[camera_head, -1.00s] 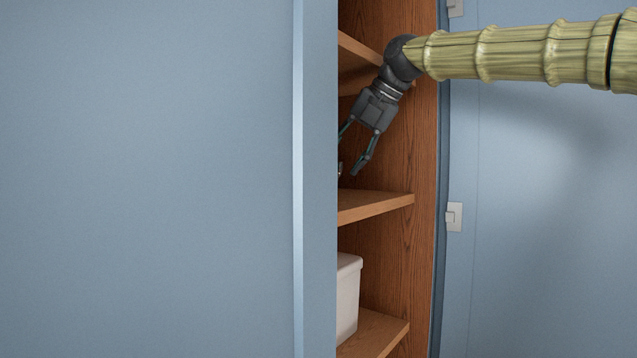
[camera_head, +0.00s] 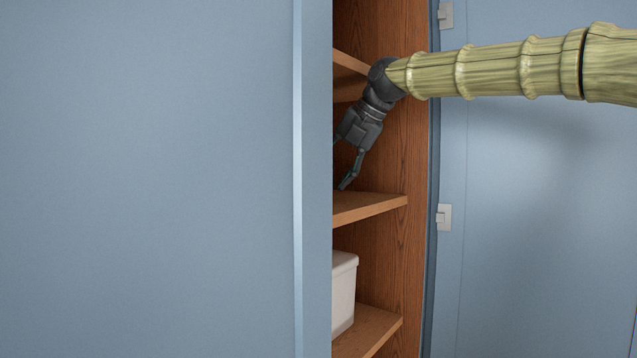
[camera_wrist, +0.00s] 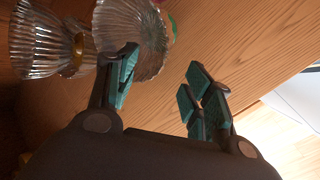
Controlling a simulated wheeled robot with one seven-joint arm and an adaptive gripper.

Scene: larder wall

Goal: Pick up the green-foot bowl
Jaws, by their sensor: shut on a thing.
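In the wrist view a clear fluted glass bowl (camera_wrist: 130,38) shows at the upper middle. A small bit of green shows at its right edge, so I take it as the green-foot bowl; its foot is mostly hidden. My gripper (camera_wrist: 162,65) is at this bowl, with the left finger overlapping its rim. The fingers stand well apart, and the grip on the glass is hard to make out. In the head view my gripper (camera_head: 341,168) points down just above the middle shelf, partly behind the blue door; no bowl shows there.
Another fluted glass piece (camera_wrist: 45,42) with an amber foot stands close on the left in the wrist view. The blue door (camera_head: 150,180) hides most of the cupboard. The middle shelf (camera_head: 370,206) is below my gripper. A white bin (camera_head: 343,290) sits on the lower shelf.

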